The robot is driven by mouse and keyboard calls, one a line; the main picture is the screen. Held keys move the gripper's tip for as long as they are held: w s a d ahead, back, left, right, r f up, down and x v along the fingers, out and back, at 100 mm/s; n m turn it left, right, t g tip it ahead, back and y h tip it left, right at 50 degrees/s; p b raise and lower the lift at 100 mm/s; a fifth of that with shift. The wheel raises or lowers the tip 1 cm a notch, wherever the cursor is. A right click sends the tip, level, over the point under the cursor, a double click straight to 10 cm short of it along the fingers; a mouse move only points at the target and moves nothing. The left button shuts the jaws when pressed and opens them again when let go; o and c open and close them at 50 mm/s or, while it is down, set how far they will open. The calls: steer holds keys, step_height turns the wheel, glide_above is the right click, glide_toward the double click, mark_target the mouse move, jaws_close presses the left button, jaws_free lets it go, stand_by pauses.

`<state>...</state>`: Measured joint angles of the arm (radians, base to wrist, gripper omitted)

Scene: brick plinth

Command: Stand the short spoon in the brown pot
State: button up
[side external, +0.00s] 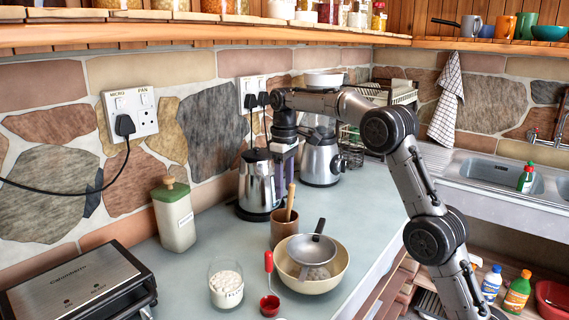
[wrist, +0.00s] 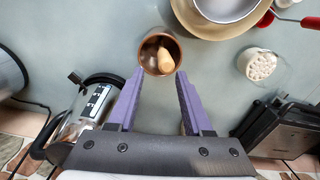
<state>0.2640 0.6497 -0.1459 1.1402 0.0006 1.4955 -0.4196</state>
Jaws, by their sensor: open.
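The brown pot (side external: 285,231) stands upright on the grey counter, left of the cream bowl. A wooden utensil (side external: 290,202) stands in it, leaning slightly, its upper end above the rim; its lower end is hidden, and I cannot tell if it is the short spoon. The wrist view also shows the pot (wrist: 143,55) with the utensil (wrist: 166,57) inside. A red-handled spoon (side external: 269,262) with a red bowl is on the front counter. My gripper (wrist: 160,74) is open and empty, its purple fingertips apart near the pot's near rim in the wrist view.
A cream bowl (side external: 337,273) with a grey pan (side external: 312,247) in it stands right of the pot. A glass jar (side external: 226,284) is in front. A steel kettle (side external: 257,178), blender (side external: 320,160) and green canister (side external: 174,217) stand behind.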

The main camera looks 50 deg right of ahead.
step_height(320, 180, up, 8)
steer(key=s+a+r+t, duration=0.15)
steer(key=s+a, duration=0.25)
steer(key=s, duration=0.4)
steer(key=s+a+r+t, duration=0.1)
steer(key=s+a+r, duration=0.2)
steer(key=s+a, duration=0.3)
steer(key=s+a+f+m+t, duration=0.1)
steer(key=s+f, duration=0.5)
steer(key=s, duration=0.3)
steer(key=s+a+f+t, duration=0.2)
steer(key=s+f, duration=0.5)
steer(key=s, duration=0.3)
steer(key=shift+s+a+f+m, duration=0.25)
steer(key=shift+s+f+m, duration=0.05)
steer(key=shift+m, duration=0.1)
